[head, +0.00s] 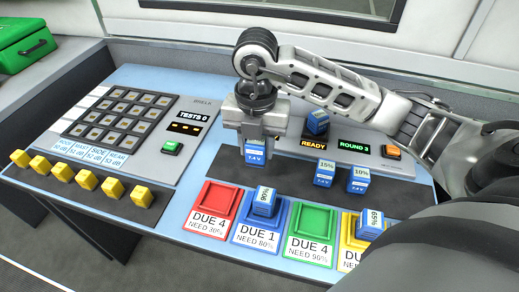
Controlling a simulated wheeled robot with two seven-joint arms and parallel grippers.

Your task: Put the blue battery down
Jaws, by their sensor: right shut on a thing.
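My right gripper (257,138) points down over the dark strip, left of the middle of the console. It is shut on a blue battery (257,154) with a 7.4V label. The jaws hide the battery's upper part, including any charge figure. The battery's lower end is over the dark strip (228,170); I cannot tell whether it touches. My left gripper is not in view.
Blue batteries marked 15% (325,172) and 10% (359,180) stand right on the strip. Another battery (318,122) stands behind, by the READY display. Batteries lie on the blue pad (243,229) and yellow pad (347,228). The red (212,203) and green (314,221) pads are bare.

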